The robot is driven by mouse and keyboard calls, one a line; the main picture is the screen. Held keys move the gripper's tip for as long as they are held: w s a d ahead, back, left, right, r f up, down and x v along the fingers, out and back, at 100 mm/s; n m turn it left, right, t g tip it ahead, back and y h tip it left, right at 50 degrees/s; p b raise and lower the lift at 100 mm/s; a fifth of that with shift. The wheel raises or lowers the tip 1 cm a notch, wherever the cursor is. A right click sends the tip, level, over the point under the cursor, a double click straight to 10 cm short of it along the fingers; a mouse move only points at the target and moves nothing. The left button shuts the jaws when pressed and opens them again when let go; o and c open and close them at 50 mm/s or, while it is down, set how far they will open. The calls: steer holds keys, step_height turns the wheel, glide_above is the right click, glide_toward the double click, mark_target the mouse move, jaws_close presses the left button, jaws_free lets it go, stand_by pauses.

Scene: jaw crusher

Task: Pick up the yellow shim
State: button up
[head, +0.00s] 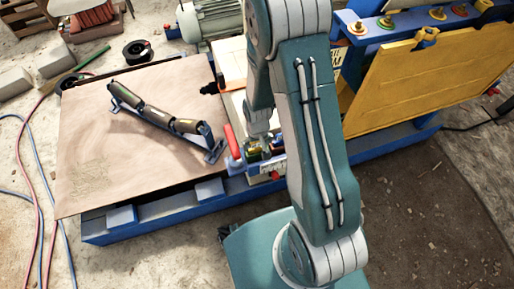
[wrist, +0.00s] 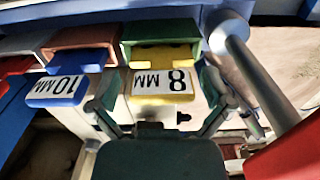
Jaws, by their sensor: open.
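The yellow shim (wrist: 163,85) is in the wrist view, with an upside-down "8 MM" label on its front tab. It sits under a green block (wrist: 160,36) in a row of coloured pieces. My gripper (wrist: 160,103) is open, with one finger to the left and one to the right of the yellow tab. I cannot tell whether either finger touches it. In the head view my gripper (head: 261,147) is low at the shim rack, partly hidden by my arm. The yellow shim is too small to make out clearly there.
A blue "10 MM" shim (wrist: 58,89) is close by on the left. A grey rod (wrist: 250,70) and red handle (wrist: 285,150) stand close on the right. A brown board (head: 100,165) bears a roller frame (head: 165,120). A yellow plate (head: 430,75) leans at right.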

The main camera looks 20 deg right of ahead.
steer(key=shift+a, duration=0.15)
steer(key=c, duration=1.3)
